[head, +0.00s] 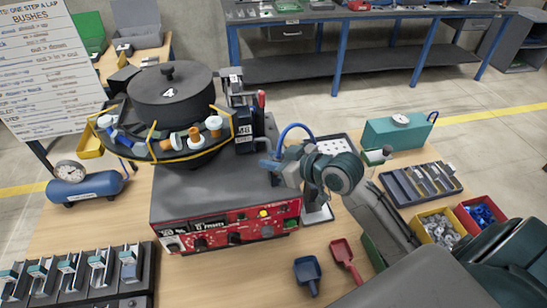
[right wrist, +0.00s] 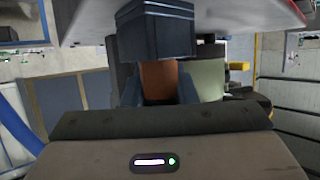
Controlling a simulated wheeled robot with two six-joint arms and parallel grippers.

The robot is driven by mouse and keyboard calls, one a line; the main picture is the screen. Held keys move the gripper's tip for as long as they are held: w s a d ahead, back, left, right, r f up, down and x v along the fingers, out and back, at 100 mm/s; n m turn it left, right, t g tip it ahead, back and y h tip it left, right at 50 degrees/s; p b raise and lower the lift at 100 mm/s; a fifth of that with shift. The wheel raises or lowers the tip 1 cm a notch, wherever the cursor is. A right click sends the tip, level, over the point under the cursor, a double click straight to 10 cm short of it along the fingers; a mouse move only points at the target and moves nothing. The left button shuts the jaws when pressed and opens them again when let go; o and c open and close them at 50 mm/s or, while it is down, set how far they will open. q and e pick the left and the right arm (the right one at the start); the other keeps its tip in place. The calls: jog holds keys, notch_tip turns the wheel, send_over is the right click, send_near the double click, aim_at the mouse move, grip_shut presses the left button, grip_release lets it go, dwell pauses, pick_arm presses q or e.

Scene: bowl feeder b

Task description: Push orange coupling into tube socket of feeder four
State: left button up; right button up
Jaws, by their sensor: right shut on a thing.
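Feeder four (head: 172,85) has a dark lidded bowl marked 4, on a dark grey base with a red control panel (head: 228,228). My right gripper (head: 270,164) is at the right side of that base, near a curved blue tube (head: 295,127). In the right wrist view it is shut on the orange coupling (right wrist: 158,78), which shows between the two dark fingers. A dark blue-grey block (right wrist: 155,30) sits just beyond the coupling; I cannot tell whether they touch. The tube socket cannot be made out in the head view. My left gripper is not in view.
Bushes lie on the bowl's yellow-edged rim (head: 185,150). A teal box with a gauge (head: 398,132), a slotted tray (head: 420,183) and parts bins (head: 438,226) stand right. Blue (head: 307,273) and red (head: 346,256) scoops lie in front. A blue tank (head: 84,186) stands left.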

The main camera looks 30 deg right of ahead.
jog(key=shift+f, duration=0.15)
jog(key=o, duration=1)
